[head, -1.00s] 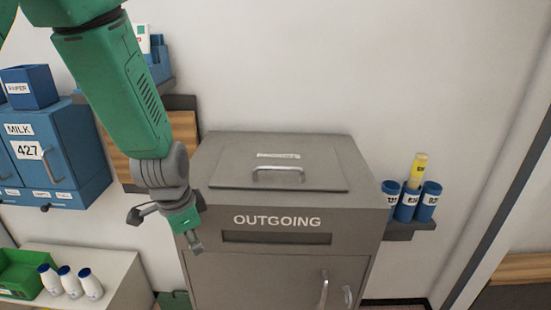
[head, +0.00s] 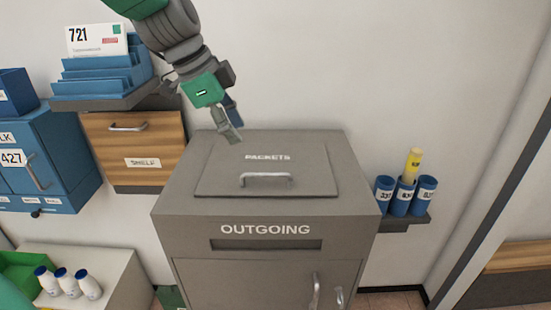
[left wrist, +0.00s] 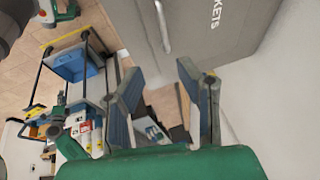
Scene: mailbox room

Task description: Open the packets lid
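The packets lid (head: 215,180) is a grey panel marked PACKETS on top of the grey OUTGOING box (head: 190,262). It lies flat and closed, with a metal bar handle (head: 265,176) near its front edge. My left gripper (head: 234,122) is above the lid's back left part, behind the handle and apart from it. In the left wrist view my left gripper (left wrist: 158,85) has its two fingers spread with nothing between them. That view also shows the lid (left wrist: 205,30) and its handle (left wrist: 162,25) beyond the fingertips. My right gripper is not in view.
A wooden drawer marked SHELF (head: 135,143) and a blue letter rack (head: 105,82) are left of the box. Blue tubes (head: 402,196), one holding a yellow roll (head: 413,162), stand on a shelf at right. White bottles (head: 66,282) stand at lower left. The lid's top is clear.

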